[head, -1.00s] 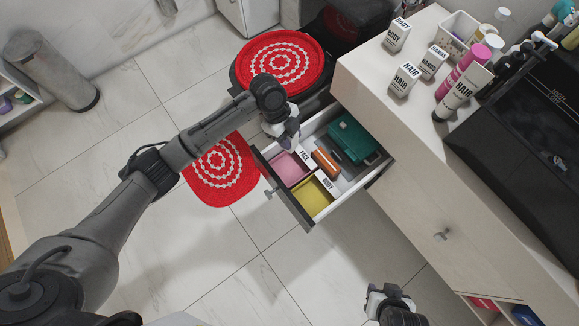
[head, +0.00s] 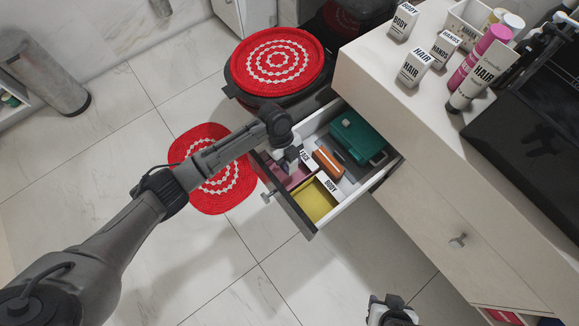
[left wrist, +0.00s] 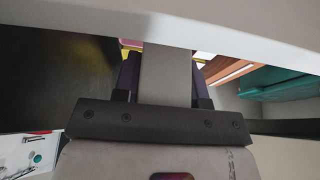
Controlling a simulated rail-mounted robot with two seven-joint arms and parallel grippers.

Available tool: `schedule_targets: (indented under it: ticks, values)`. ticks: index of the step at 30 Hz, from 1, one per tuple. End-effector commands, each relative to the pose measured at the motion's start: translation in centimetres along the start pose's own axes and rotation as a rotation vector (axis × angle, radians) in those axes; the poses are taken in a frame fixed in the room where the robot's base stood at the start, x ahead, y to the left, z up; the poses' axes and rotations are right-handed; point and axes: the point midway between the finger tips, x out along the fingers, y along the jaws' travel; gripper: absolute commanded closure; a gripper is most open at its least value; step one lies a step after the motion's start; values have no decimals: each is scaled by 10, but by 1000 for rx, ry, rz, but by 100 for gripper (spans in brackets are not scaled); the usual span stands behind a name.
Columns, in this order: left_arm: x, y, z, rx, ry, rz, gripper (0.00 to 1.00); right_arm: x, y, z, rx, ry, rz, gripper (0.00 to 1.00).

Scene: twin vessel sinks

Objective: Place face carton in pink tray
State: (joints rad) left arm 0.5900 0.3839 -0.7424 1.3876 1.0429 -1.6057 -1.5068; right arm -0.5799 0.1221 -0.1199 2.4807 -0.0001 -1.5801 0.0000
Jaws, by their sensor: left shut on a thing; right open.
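My left gripper (head: 293,155) is over the pink tray (head: 291,180) in the open drawer. It is shut on a pale carton (left wrist: 166,75), which stands between the dark fingers in the left wrist view. No label shows on the carton, so I cannot read that it is the face carton. In the head view the wrist and gripper hide most of it, and I cannot tell whether it touches the tray floor. A FACE label stands at the pink tray's edge. My right gripper (head: 388,310) is open at the bottom edge, away from the drawer.
The drawer also holds a yellow tray (head: 317,203) labelled BODY, an orange item (head: 328,162) and a teal case (head: 357,138). The drawer front (head: 285,200) and cabinet are close to the gripper. Several cartons and bottles stand on the counter (head: 385,75).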

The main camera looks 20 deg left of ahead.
Motion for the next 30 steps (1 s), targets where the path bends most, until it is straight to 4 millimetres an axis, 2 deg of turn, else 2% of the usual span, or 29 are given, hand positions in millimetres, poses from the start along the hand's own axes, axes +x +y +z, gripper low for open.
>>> schedule_targets:
  ticks: [1,6,21,22,30]
  values:
    - [11,0,4,-1,1,1,88,8,-1,2,1,0,-1,57]
    - [33,0,13,-2,2,0,88,22,-2,7,5,1,-4,57]
    - [39,0,16,0,1,0,88,23,-2,7,5,0,-4,57]
    - [39,0,16,0,1,0,60,23,-2,7,4,0,-4,57]
    - [39,0,16,0,1,0,36,22,0,8,-4,-1,3,57]
